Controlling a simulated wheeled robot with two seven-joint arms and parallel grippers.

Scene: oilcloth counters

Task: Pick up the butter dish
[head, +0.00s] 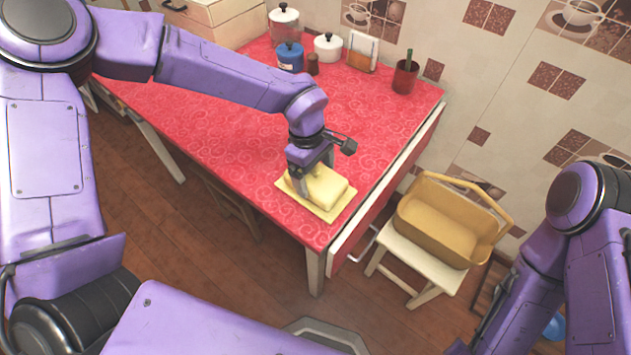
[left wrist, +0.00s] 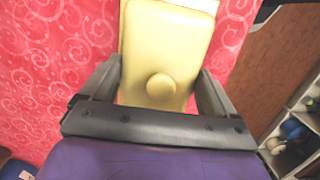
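The butter dish (head: 325,187) is pale yellow, a block-shaped lid on a flat square plate. It lies near the front corner of the red-covered counter in the head view. In the left wrist view the lid (left wrist: 168,45) and its round knob show between my fingers. My left gripper (head: 315,172) points down over the dish, one finger on each side of the lid. The fingertips are at or very near its sides; whether they press on it is unclear. My right arm (head: 570,240) is at the lower right; its gripper is not in view.
Jars (head: 285,25), a blue canister (head: 290,57), a white pot (head: 327,46), a napkin holder (head: 362,52) and a red cup (head: 404,77) stand at the back. A tan basket (head: 445,222) sits on a white stool (head: 420,265) beside the counter. The counter's middle (head: 215,120) is clear.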

